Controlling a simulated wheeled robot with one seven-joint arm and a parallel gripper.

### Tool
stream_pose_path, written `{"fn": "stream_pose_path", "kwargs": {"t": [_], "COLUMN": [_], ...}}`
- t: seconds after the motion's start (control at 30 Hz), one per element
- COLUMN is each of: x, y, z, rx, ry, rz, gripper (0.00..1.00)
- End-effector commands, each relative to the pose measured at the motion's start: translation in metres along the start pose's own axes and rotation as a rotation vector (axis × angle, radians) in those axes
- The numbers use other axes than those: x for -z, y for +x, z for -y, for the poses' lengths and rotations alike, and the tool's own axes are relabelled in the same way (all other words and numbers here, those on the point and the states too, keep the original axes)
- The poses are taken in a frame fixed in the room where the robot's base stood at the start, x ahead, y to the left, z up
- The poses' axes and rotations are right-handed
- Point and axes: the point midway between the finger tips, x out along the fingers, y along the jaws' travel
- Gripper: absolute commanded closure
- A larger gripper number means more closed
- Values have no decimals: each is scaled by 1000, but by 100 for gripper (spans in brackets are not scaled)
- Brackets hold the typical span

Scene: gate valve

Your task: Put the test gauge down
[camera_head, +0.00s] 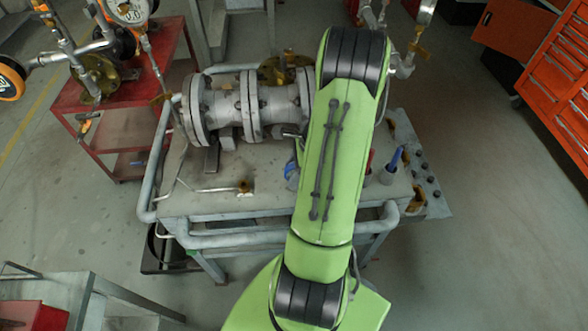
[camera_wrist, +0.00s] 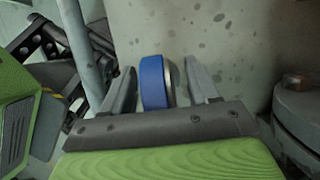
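A round gauge with a blue rim (camera_wrist: 153,82) and a silvery side stands edge-on between the fingers of my gripper (camera_wrist: 160,88) in the wrist view. A gap shows on each side of it, so the fingers look open around it. Its dial face is hidden. In the head view, a small blue part (camera_head: 291,172) shows at the left edge of my green arm, low over the grey bench top (camera_head: 205,202). My gripper is hidden behind the arm there. I cannot tell whether the gauge touches the bench.
A flanged grey valve body (camera_head: 225,104) lies across the back of the bench. Blue-handled (camera_head: 394,160) and red-handled (camera_head: 370,160) tools stand right of my arm. A red cart (camera_head: 125,128) with gauges and pipes is at left. The bench's front left is mostly clear.

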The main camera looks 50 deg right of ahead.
Motion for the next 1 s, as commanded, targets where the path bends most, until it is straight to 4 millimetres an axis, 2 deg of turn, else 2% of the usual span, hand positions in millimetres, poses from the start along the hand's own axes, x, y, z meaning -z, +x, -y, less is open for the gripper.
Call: {"fn": "stream_pose_path", "kwargs": {"t": [0.13, 0.23, 0.5, 0.6, 0.73, 0.9, 0.97, 1.0], "x": [-1, -2, -2, -2, -2, -1, -6, -16], "y": [-3, -17, -90, -110, -122, -124, -125, -128], "z": [0, 1, 1, 1, 0, 0, 0, 0], "rx": [0, 5, 5, 4, 1, 0, 1, 1], "ry": [0, 0, 0, 0, 0, 0, -24, -72], "rz": [0, -1, -2, -2, 0, 0, -5, -16], "gripper": [40, 40, 40, 40, 40, 40, 40, 40]}}
